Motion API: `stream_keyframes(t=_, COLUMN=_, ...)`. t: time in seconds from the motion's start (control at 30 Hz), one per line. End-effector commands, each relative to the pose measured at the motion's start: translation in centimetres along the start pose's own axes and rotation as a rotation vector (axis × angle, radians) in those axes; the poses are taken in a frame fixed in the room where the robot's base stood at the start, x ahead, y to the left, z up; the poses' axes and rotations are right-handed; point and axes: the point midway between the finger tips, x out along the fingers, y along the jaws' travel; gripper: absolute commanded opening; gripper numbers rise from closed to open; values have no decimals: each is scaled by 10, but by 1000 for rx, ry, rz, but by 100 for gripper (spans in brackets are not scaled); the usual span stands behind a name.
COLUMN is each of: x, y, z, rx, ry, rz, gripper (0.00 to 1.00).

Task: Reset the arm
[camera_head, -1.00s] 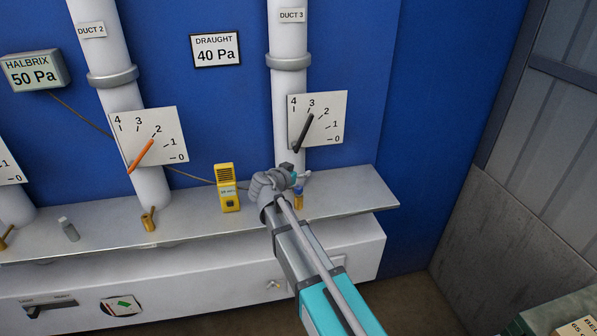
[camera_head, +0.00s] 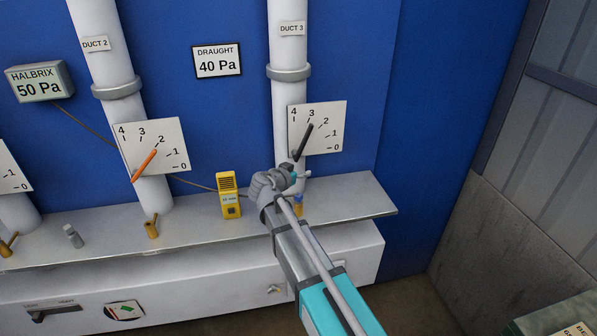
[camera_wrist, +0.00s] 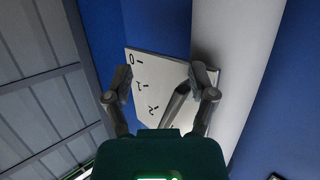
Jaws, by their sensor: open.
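My arm reaches up from the lower right in the head view. My gripper (camera_head: 292,178) is in front of the lower part of the Duct 3 pipe (camera_head: 288,40), below the white dial plate (camera_head: 328,136) with its dark lever (camera_head: 303,142). In the wrist view my gripper (camera_wrist: 162,88) is open, its fingers spread apart. The same dial plate (camera_wrist: 147,62) appears upside down there, and its lever (camera_wrist: 177,103) shows between the fingers. I cannot tell whether the fingers touch the lever. Part of the pipe's base is hidden behind my gripper.
A metal shelf (camera_head: 100,238) runs below the gripper, with a yellow meter (camera_head: 229,195) left of it. Duct 2 has an orange lever (camera_head: 145,165) on its dial. A grey corrugated wall (camera_head: 545,150) stands at the right. Open floor shows at lower right.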

Motion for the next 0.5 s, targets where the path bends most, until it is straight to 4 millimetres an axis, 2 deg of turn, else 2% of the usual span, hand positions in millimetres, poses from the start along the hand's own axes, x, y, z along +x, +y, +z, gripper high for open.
stream_keyframes(t=0.37, x=0, y=0, z=0, rx=0, ry=0, rz=0, gripper=73)
stream_keyframes(t=0.5, x=3, y=9, z=3, rx=-8, ry=-19, rz=14, gripper=73)
